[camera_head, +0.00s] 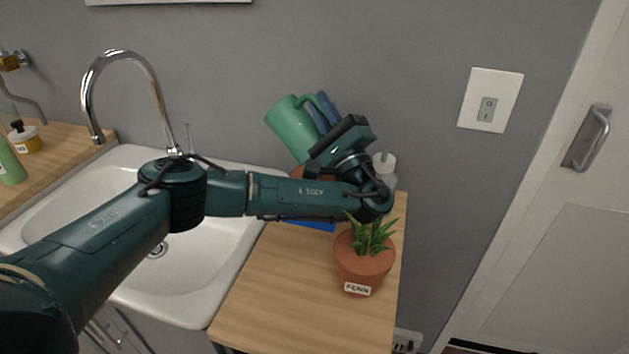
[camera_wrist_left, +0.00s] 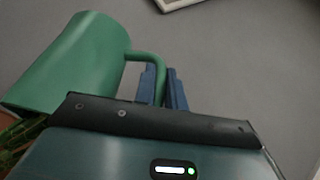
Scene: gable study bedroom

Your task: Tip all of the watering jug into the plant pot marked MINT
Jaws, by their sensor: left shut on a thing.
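A green jug (camera_head: 290,130) is held up above the back of the wooden counter, tilted to one side. In the left wrist view the jug (camera_wrist_left: 70,62) fills the upper left, with its handle at the blue fingers. My left gripper (camera_head: 322,112) is shut on the handle. Below the jug, a piece of a terracotta pot (camera_head: 298,172) shows behind my arm; its label is hidden, so I cannot read whether it says MINT. Green leaves (camera_wrist_left: 18,132) show below the jug in the left wrist view. No water is visible. My right gripper is not in view.
A terracotta pot labelled FERN (camera_head: 364,266) stands on the counter's front right. A pale bottle (camera_head: 385,167) stands behind my wrist. A blue item (camera_head: 318,226) lies partly under my arm. The sink (camera_head: 190,275) and tap (camera_head: 125,55) are at left. The counter front (camera_head: 300,300) is clear.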

